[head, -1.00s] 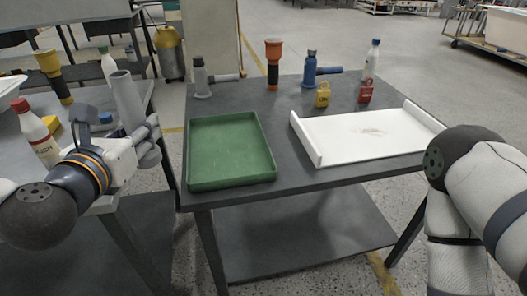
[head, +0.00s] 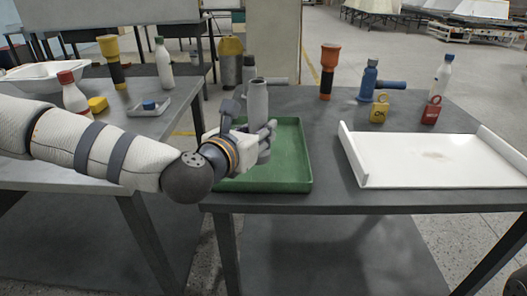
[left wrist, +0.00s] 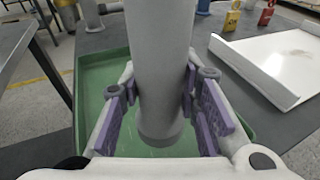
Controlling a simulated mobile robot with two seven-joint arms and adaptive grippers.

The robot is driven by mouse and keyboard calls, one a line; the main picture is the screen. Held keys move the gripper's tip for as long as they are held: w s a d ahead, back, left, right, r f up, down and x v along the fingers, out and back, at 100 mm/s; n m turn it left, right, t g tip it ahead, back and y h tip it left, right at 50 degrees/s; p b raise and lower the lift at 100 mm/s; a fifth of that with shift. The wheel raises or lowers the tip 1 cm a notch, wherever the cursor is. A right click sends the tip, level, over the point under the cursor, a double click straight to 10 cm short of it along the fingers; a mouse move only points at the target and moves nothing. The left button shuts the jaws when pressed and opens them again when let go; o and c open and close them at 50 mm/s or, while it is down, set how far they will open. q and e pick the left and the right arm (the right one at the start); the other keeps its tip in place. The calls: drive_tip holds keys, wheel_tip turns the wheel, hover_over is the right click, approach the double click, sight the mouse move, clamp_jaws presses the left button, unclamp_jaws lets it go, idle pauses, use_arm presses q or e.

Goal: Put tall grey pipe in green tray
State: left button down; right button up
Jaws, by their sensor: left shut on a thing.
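The tall grey pipe (head: 258,100) is upright in my left gripper (head: 262,142), which is shut around it. In the left wrist view the pipe (left wrist: 160,60) stands between the purple finger pads of the gripper (left wrist: 160,105). Its lower end shows over the floor of the green tray (head: 290,165); I cannot tell whether it touches. The green tray also shows in the left wrist view (left wrist: 90,75), behind and around the fingers. My right gripper is not in view.
A white tray (head: 400,178) lies to the right on the same dark table. Behind are an orange flashlight (head: 328,75), a blue pipe fitting (head: 369,80), a yellow padlock (head: 380,108), a red padlock (head: 431,112) and a white bottle (head: 442,75). The left table holds bottles and a small tray (head: 150,106).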

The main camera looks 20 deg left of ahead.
use_arm(q)
drive_tip(key=shift+w+f, duration=0.35)
drive_tip(key=shift+f, duration=0.1)
drive_tip(key=f, duration=0.3)
drive_tip(key=shift+w+d+f+b, duration=0.15)
drive_tip(key=shift+w+f+b, duration=0.2)
drive_tip(key=shift+w+f, duration=0.05)
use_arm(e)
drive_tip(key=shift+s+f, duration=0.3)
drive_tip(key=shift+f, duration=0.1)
use_arm(q)
drive_tip(key=shift+f, duration=0.2)
drive_tip(key=c, duration=1.2)
unclamp_jaws()
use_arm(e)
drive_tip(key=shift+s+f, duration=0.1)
use_arm(q)
drive_tip(key=shift+r, duration=0.1)
